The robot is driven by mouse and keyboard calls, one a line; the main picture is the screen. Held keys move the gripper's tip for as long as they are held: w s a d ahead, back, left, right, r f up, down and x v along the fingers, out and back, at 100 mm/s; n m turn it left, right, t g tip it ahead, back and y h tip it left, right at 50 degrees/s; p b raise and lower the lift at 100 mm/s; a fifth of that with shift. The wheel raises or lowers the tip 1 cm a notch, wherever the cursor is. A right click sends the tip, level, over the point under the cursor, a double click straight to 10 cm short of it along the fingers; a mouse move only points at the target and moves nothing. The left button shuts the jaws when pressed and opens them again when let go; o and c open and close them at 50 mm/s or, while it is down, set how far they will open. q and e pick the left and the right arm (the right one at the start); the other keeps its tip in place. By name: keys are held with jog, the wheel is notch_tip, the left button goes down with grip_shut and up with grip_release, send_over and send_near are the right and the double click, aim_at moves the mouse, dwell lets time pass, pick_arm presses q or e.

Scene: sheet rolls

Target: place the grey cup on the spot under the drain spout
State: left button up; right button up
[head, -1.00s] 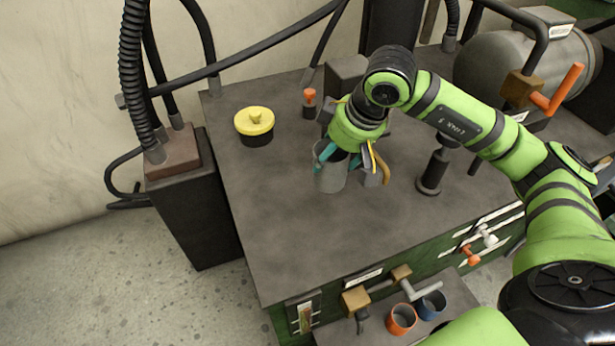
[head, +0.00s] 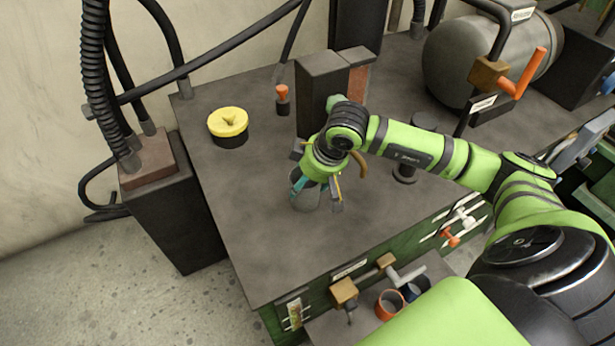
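The grey cup (head: 306,200) is upright above or on the dark bench top, and I cannot tell whether it touches it. My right gripper (head: 315,186) is shut on the cup from above, with a teal finger pad at its mouth. The gripper hides part of the cup. A brass drain fitting (head: 343,291) with a short downward spout sticks out of the bench front, above a low grey ledge (head: 328,327). A second brass valve (head: 386,262) with a grey lever is beside it. The spot under the spout is not clearly visible. My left gripper is not in view.
A yellow-lidded pot (head: 228,124) and an orange-topped plunger (head: 282,98) stand at the back left. The bench's front left is clear.

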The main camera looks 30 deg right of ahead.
jog(key=o, duration=0.9)
jog(key=shift+f, duration=0.1)
jog(key=o, duration=0.3)
